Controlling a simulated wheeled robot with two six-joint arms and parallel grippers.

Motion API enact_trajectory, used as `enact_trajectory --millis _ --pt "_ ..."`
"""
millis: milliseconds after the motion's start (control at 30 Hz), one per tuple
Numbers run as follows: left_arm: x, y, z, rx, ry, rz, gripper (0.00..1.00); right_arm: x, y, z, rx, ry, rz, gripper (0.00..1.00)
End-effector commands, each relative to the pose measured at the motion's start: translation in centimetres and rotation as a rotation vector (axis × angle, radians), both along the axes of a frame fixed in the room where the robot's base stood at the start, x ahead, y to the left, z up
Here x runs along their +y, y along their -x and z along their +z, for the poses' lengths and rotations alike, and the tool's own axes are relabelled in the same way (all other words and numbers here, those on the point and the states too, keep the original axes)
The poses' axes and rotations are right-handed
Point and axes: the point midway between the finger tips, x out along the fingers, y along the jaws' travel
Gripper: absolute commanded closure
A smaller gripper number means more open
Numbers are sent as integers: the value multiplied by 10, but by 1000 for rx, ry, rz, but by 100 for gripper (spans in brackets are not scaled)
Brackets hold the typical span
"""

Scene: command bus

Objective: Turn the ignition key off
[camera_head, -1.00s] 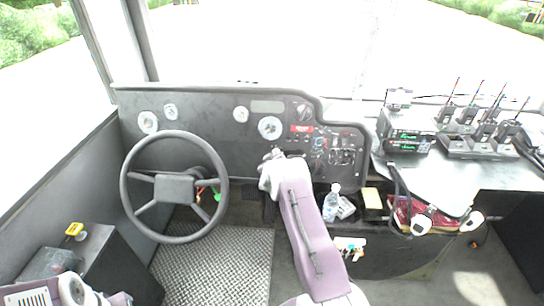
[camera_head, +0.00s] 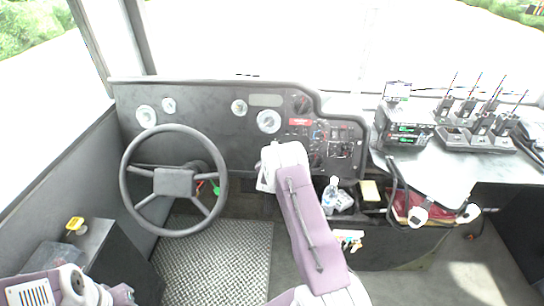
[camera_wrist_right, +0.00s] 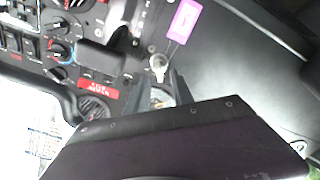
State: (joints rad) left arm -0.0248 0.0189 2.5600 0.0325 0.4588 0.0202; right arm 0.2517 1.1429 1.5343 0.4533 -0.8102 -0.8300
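The ignition key (camera_wrist_right: 158,66) shows in the right wrist view, silver, in the dark dash panel. A pink tag (camera_wrist_right: 185,21) hangs by a thin cord beside it. My right gripper (camera_wrist_right: 161,78) has its two dark fingers apart, pointing at the key. The key head lies between or just beyond the fingertips; I cannot tell whether they touch it. In the head view my right forearm hides the key and most of this gripper, in front of the dashboard (camera_head: 205,100). My left arm shows only at the bottom left, and its gripper is out of view.
The steering wheel (camera_head: 174,182) stands left of my right arm. Knobs, switches and a red label (camera_wrist_right: 98,87) surround the key area. Radios (camera_head: 480,130) stand on the right counter.

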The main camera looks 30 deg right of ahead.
Motion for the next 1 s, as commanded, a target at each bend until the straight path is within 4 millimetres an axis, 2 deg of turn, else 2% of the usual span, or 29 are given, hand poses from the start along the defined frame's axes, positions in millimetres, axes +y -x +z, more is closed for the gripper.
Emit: enact_trajectory --millis 200,300,867,933,967,1000 --pt "0 0 4 0 0 0 64 20 28 12 2 -1 1 71" --pt "0 0 4 0 0 0 64 25 36 14 1 0 2 71" --pt "0 0 5 0 0 0 64 27 38 16 0 0 2 71" --pt "0 0 10 0 0 0 64 32 34 28 -12 2 12 71" --pt "0 0 12 0 0 0 64 35 30 40 -29 6 18 71" --pt "0 0 16 0 0 0 64 40 23 63 -59 12 28 71"
